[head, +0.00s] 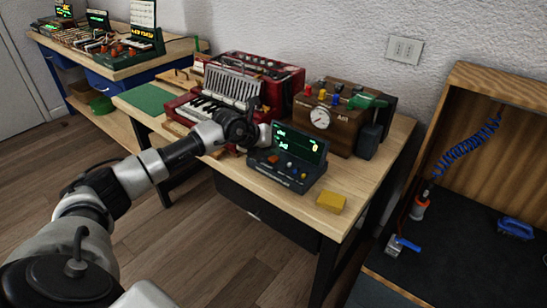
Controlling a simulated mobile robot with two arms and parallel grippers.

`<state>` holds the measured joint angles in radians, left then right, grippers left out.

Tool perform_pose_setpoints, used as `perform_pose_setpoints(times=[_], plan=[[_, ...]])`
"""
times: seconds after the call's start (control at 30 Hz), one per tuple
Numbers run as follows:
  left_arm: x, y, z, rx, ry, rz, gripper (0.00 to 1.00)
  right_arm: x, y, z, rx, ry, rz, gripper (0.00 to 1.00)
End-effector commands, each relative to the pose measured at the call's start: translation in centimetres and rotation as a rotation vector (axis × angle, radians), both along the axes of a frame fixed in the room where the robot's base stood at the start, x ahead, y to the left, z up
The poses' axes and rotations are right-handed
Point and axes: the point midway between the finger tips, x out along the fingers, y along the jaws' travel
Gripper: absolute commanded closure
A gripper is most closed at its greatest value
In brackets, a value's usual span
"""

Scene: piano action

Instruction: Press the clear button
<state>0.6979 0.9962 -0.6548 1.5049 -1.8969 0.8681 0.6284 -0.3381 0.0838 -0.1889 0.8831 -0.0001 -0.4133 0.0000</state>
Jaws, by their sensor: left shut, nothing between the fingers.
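A dark device with a tilted screen (301,143) showing green text stands near the front edge of the workbench. Its sloped panel (285,168) carries several small coloured buttons, including a red one (273,158) and a pale one (290,164). The labels are too small to read, so I cannot tell which button is clear. My left gripper (262,139) is shut and empty at the device's left side, in front of the red accordion. It partly covers the device's left edge; whether it touches cannot be told. My right gripper is not in view.
A red accordion (284,75) stands behind my left arm. A brown box with a gauge (330,118) stands behind the device. A yellow block (331,202) lies at the bench's front right. A wooden cabinet (496,84) is at the right; another bench (128,65) is far left.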

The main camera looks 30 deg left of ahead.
Motion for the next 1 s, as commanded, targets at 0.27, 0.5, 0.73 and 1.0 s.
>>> perform_pose_setpoints(times=[0.27,0.5,0.73,1.0], plan=[[0.0,-0.01,-0.26,0.0,0.0,0.0,1.0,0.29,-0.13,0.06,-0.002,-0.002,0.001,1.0],[-0.01,-0.01,-0.45,0.0,0.001,-0.001,1.0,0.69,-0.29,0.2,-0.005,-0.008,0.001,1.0],[-0.01,-0.01,-0.48,0.0,0.001,-0.001,1.0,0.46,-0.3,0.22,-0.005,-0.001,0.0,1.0],[-0.01,-0.01,-0.19,0.0,0.001,-0.001,1.0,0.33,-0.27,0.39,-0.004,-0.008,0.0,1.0]])
